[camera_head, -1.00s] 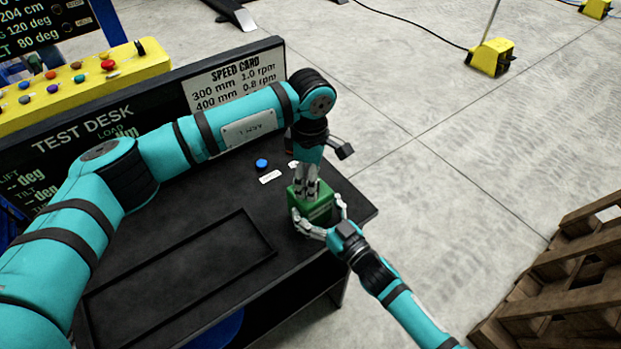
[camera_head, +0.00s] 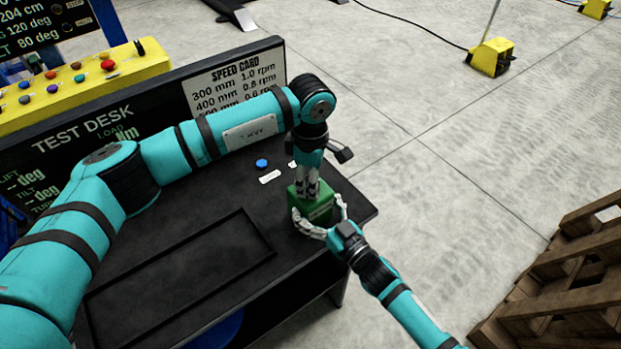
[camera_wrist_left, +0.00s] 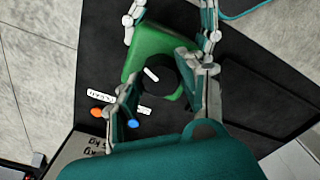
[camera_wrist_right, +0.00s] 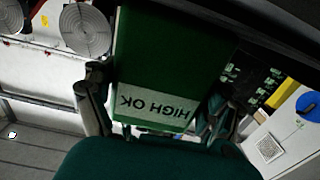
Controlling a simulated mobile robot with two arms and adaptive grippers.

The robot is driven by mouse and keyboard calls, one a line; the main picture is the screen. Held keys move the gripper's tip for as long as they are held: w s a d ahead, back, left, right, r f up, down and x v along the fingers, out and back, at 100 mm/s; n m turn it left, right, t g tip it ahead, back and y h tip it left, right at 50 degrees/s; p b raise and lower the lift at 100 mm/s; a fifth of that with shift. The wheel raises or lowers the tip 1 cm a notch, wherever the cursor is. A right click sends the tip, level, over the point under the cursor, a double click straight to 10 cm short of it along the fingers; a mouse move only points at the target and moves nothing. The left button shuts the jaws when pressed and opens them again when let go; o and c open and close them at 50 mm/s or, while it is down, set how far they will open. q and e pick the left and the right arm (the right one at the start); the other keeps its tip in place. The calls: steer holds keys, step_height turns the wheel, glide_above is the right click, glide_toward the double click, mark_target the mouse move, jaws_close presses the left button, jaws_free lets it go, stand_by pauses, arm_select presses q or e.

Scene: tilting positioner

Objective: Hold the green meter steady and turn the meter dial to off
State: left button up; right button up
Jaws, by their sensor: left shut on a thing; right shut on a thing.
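The green meter (camera_head: 316,208) stands near the right corner of the black test desk. My right gripper (camera_head: 320,228) is shut around its sides from the front. In the right wrist view the meter (camera_wrist_right: 155,60) shows an inverted "HIGH OK" label between my right fingers (camera_wrist_right: 155,110). My left gripper (camera_head: 308,188) reaches down from above onto the meter's top. In the left wrist view the round black dial (camera_wrist_left: 165,88), with a white mark, sits between my left fingers (camera_wrist_left: 168,90), which are shut on it. The fingers partly hide the dial, and its setting is not readable.
A blue button (camera_head: 261,163) and white labels (camera_head: 270,177) lie behind the meter. A shallow framed recess (camera_head: 180,270) is on the desk to the left. The speed card (camera_head: 235,85) stands at the back. A wooden pallet (camera_head: 560,270) is on the floor at right.

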arm_select(q)
steer(key=n, duration=0.5)
steer(key=shift+n, duration=0.4)
steer(key=n, duration=1)
steer(key=shift+n, duration=0.4)
steer(key=n, duration=0.5)
steer(key=shift+n, duration=0.4)
steer(key=shift+d, duration=0.1)
arm_select(e)
steer(key=shift+f, duration=0.1)
arm_select(q)
steer(key=o, duration=1.2)
